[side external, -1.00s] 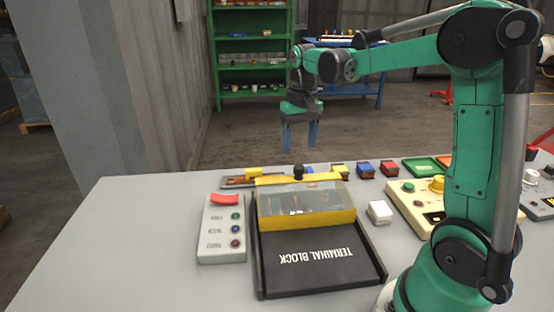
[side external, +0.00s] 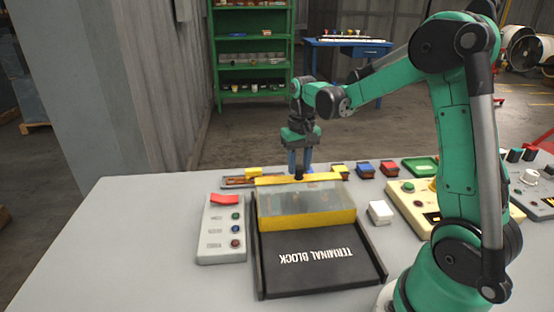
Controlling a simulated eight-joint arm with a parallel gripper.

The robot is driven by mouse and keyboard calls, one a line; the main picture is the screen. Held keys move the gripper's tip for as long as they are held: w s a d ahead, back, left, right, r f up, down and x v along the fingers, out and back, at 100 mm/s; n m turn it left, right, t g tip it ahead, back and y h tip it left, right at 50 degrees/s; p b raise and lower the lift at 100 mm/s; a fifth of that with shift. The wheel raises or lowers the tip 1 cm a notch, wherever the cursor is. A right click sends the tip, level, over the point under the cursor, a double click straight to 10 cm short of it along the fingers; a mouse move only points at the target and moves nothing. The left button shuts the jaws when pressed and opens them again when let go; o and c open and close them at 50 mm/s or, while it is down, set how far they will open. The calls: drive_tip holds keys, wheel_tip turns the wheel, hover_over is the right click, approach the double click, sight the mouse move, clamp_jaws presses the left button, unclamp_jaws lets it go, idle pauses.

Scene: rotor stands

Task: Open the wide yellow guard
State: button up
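The wide yellow guard (side external: 307,219) is a clear cover with yellow edges on the black terminal block base (side external: 315,270). It lies closed over the far part of the base. A small black knob (side external: 299,173) stands up at its far edge. My gripper (side external: 299,168) points down at that far edge, with its blue fingers around or just behind the knob. The knob partly hides the fingertips, so I cannot tell if they touch it or how far apart they are.
A grey control box (side external: 222,232) with a red switch and several buttons stands left of the base. A white block (side external: 380,211) sits at its right. Red and blue blocks (side external: 366,170) stand behind. The front left table is clear.

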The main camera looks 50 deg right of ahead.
clamp_jaws()
idle(1.1)
